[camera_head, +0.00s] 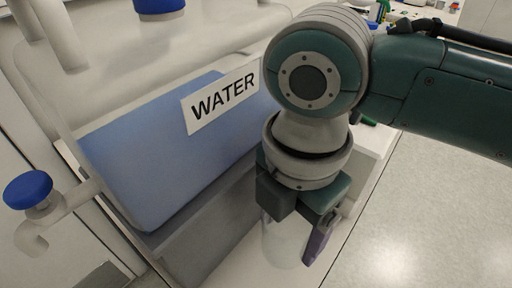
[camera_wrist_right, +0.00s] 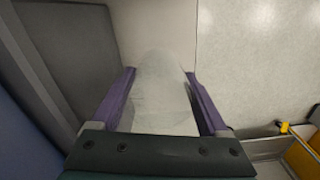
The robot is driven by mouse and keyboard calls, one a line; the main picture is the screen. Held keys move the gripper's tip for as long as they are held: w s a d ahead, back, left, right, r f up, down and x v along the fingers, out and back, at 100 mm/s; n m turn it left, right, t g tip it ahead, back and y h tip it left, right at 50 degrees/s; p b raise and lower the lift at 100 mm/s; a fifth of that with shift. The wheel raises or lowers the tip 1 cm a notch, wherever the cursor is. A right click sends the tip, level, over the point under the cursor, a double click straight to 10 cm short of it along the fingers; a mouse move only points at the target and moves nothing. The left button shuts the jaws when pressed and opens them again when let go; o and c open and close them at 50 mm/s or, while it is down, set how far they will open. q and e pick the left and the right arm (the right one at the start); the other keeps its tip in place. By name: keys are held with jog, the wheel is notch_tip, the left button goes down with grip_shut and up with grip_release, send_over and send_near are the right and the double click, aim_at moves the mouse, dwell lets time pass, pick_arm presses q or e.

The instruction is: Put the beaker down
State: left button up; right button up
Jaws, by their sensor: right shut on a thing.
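My right gripper (camera_head: 292,235) points down in the head view, in front of the water tank's right end. It is shut on a clear, pale glass beaker (camera_head: 281,246), which is partly hidden by the gripper. In the right wrist view, the beaker (camera_wrist_right: 162,95) sits between the two purple fingers of my right gripper (camera_wrist_right: 160,88). Pale surface shows around and beyond the beaker, and I cannot tell whether its base touches it. My left gripper is not in view.
A tank with blue contents and a WATER label (camera_head: 222,96) stands close to the left of the gripper. A blue-knobbed tap (camera_head: 28,189) is at far left. A white counter (camera_head: 258,272) lies below, with grey floor (camera_head: 430,215) to the right.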

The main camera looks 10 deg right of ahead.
aim_at(287, 233)
notch_tip(287, 233, down, 4)
jog(key=shift+f+b, duration=0.25)
jog(key=shift+b, duration=0.4)
jog(key=shift+f, duration=0.1)
jog(key=shift+f, duration=0.15)
jog(key=o, duration=1.3)
